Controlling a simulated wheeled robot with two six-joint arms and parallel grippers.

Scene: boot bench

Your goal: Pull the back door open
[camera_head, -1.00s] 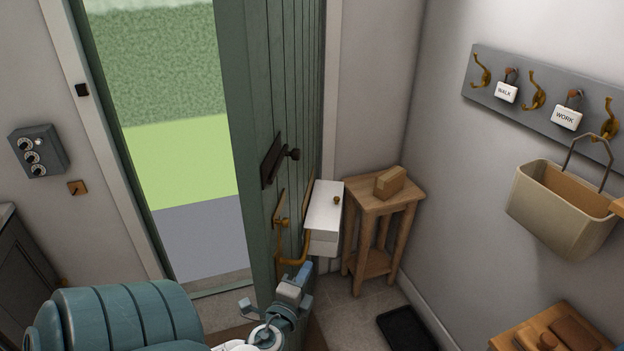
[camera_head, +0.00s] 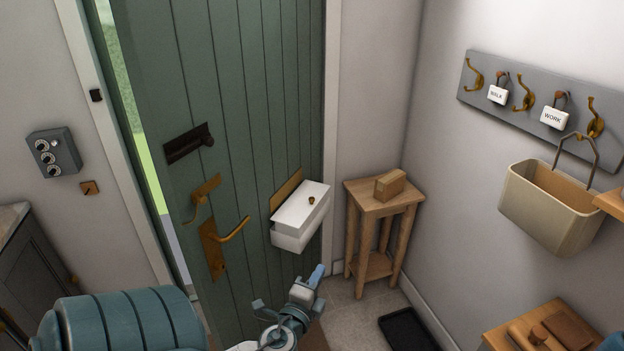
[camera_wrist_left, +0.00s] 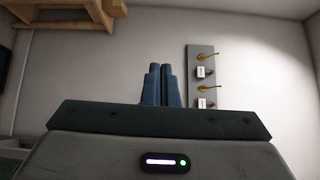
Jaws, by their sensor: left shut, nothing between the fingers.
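The green plank back door (camera_head: 250,90) stands ajar, with a narrow strip of daylight along its left edge. It carries a brass lever handle (camera_head: 233,229), a brass thumb latch (camera_head: 204,193) above it and a dark bolt (camera_head: 189,144) higher up. My left gripper (camera_head: 316,275) is in front of the door's lower right part, below the white box and to the right of the lever handle, apart from the handle. Its fingers are shut and empty, as the left wrist view (camera_wrist_left: 161,84) also shows. My right gripper is not in view.
A white box (camera_head: 301,212) is fixed on the door's right side. A wooden stand (camera_head: 384,193) with a small block is right of the door. A hook rack (camera_head: 535,105), a hanging basket (camera_head: 548,205) and a black tray (camera_head: 408,331) are further right.

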